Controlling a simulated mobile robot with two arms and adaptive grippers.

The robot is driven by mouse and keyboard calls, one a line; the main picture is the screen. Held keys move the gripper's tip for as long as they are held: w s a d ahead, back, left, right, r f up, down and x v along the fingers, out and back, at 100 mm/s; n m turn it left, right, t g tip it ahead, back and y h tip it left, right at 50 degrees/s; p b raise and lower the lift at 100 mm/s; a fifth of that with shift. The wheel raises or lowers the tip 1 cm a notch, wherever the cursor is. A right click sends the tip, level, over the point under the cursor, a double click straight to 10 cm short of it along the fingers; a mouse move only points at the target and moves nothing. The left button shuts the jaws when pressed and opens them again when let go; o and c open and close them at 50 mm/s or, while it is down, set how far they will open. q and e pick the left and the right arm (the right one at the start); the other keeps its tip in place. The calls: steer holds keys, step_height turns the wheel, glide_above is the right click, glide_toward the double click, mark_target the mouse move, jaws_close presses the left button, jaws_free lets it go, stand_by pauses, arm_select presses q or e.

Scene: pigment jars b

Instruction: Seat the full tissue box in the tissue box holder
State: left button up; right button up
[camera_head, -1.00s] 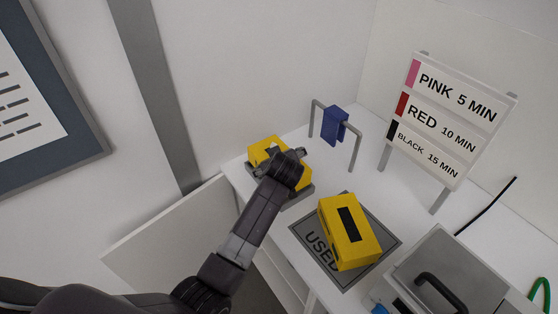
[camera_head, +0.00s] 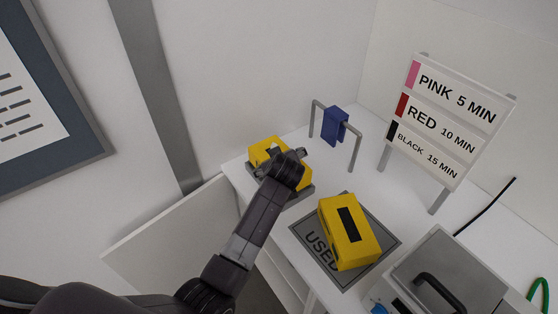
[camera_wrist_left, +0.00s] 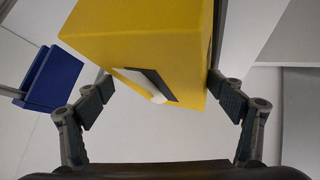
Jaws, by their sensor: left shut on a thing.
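The full tissue box (camera_head: 261,149) is yellow and sits at the table's left back corner in the head view. In the left wrist view the box (camera_wrist_left: 150,35) fills the top middle, with a white tissue (camera_wrist_left: 145,84) in its dark slot. My left gripper (camera_head: 280,155) is shut on this box, its fingers (camera_wrist_left: 168,95) on either side. A grey edge of the tissue box holder (camera_head: 301,197) shows below the box and gripper. My arm hides much of both, so I cannot tell whether the box is fully seated. My right gripper is not in view.
A second yellow box (camera_head: 364,240) with a dark slot lies on the grey USED mat (camera_head: 384,238). A blue item (camera_head: 334,125) hangs on a grey rail (camera_head: 357,152) behind. A time sign (camera_head: 440,120) and a lidded metal container (camera_head: 455,270) stand to the right.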

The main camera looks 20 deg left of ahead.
arm_select(q)
steer(key=shift+f+b, duration=1.45)
steer(key=shift+f, duration=0.55)
steer(key=o, duration=1.3)
steer(key=shift+s, duration=0.1)
steer(key=shift+o, duration=1)
steer(key=shift+f, duration=0.1)
